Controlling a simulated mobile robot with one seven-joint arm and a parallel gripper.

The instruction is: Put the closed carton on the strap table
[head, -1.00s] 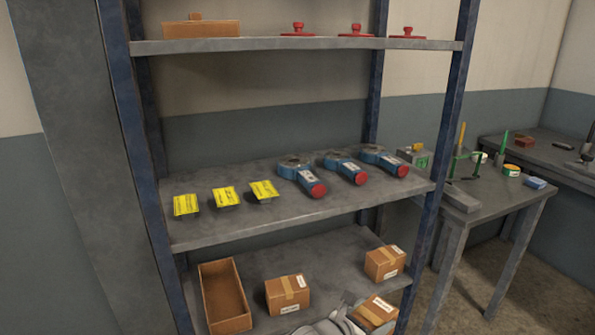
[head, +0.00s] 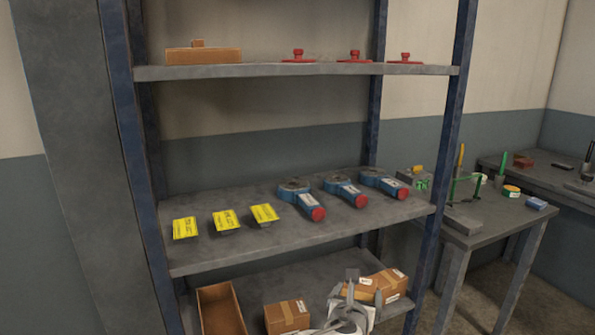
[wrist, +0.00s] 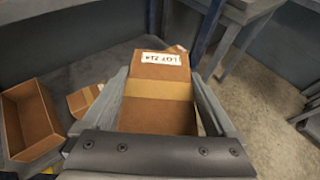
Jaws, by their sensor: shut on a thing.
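My gripper (head: 362,290) is shut on a closed brown carton (head: 370,286) with a tan tape band and a white label. In the wrist view the carton (wrist: 158,92) sits between the two fingers, its label reading roughly "LOT 214". It is held above the lowest visible shelf. Another closed carton (head: 287,315) stands on that shelf to the left. One more carton is mostly hidden behind the held one. A grey table (head: 500,215), which may be the strap table, stands right of the rack with a green-framed tool (head: 465,188) on it.
An open-topped brown box (head: 220,310) is at the shelf's left. The middle shelf (head: 330,222) above holds yellow cards and blue tools with red ends. A blue rack post (head: 440,160) stands between the shelf and the table. The table's front carries a grey block (head: 462,223).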

